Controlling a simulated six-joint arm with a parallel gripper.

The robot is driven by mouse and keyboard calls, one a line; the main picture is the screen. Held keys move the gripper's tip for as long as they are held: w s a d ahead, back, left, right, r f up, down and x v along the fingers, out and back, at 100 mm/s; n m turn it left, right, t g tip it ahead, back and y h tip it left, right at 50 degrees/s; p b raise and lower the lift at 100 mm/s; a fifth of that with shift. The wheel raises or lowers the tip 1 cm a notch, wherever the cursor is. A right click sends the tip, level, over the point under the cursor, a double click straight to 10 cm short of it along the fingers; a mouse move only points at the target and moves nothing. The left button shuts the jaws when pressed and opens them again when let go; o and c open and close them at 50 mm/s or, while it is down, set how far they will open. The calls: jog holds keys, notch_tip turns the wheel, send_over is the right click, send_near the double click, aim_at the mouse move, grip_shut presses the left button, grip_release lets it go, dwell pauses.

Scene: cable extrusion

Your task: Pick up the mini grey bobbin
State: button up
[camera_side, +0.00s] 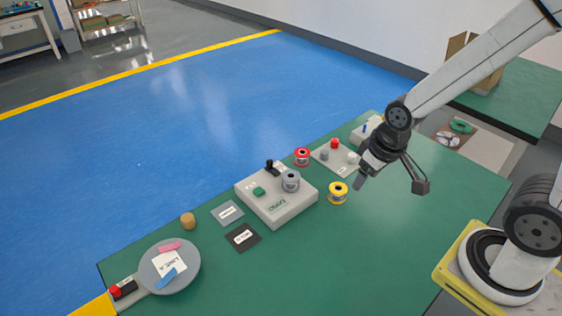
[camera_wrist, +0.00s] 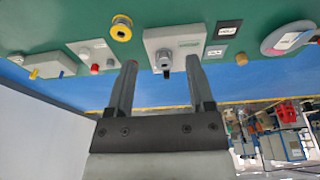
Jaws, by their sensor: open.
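A small grey piece (camera_side: 325,155), likely the mini grey bobbin, stands on a light plate (camera_side: 319,164) with a small red piece and a small white one. In the wrist view this grey piece (camera_wrist: 84,52) is left of my fingers. A larger grey bobbin (camera_side: 290,181) stands on the grey box (camera_side: 272,209); in the wrist view this bobbin (camera_wrist: 163,59) appears between my fingertips. My gripper (camera_side: 362,180) is open and empty, above the table right of the box and near the plate. In the wrist view both fingers of my gripper (camera_wrist: 161,63) are spread wide.
A yellow bobbin (camera_side: 337,194) stands right of the box, and a red bobbin (camera_side: 302,157) behind it. A round grey paddle (camera_side: 168,266) lies at the left. The front green tabletop is clear.

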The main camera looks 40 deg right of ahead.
jog(key=o, duration=0.4)
jog(key=shift+w, duration=0.1)
jog(key=m+g+y, duration=0.1)
jog(key=m+y, duration=0.2)
jog(key=m, duration=1.9)
send_near(291, 177)
jog(key=shift+a+f, duration=0.45)
jog(key=shift+a, duration=0.3)
jog(key=shift+x, duration=1.25)
jog(key=shift+f, duration=0.15)
jog(key=shift+s+x, duration=0.2)
jog(key=shift+x, duration=2.25)
